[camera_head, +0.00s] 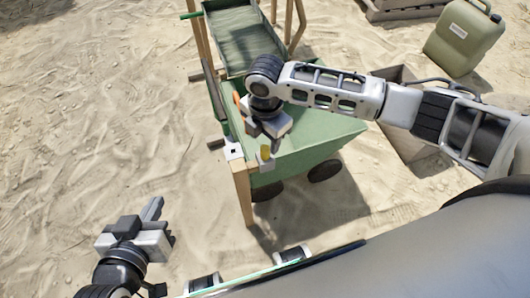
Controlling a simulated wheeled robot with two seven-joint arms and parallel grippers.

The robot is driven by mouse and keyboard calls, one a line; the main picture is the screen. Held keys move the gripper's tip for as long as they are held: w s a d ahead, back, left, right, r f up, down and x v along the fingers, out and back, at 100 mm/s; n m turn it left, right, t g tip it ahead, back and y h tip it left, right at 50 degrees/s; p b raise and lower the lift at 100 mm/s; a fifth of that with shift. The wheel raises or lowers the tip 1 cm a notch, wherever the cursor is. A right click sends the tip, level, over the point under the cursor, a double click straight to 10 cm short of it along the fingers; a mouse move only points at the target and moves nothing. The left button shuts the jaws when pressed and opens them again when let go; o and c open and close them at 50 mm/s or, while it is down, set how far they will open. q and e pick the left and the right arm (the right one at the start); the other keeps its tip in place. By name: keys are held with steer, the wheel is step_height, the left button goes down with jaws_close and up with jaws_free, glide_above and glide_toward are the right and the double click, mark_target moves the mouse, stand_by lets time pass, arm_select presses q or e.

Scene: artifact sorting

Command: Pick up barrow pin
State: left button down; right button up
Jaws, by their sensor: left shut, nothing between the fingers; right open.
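The green barrow (315,150) stands on the sand in the middle, with dark wheels and a wooden post at its near-left corner. A small yellow piece (265,152) shows by the post top; it may be the barrow pin, but I cannot tell for sure. My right gripper (264,140) is open, pointing down just above the yellow piece; I cannot tell whether they touch. The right wrist hides part of the barrow. My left gripper (153,209) is shut and empty, over bare sand at the lower left, apart from the barrow.
A wooden post (243,195) with pale brackets (233,151) stands at the barrow's near corner. A sieve-like green tray (240,38) in a wooden frame is behind. A green jerrycan (463,42) and an open box (405,140) are at the right. Sand at left is clear.

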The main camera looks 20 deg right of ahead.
mark_target(265, 147)
step_height(265, 147, down, 5)
steer(key=shift+f+b, duration=0.1)
steer(key=shift+b, duration=0.5)
jaws_close()
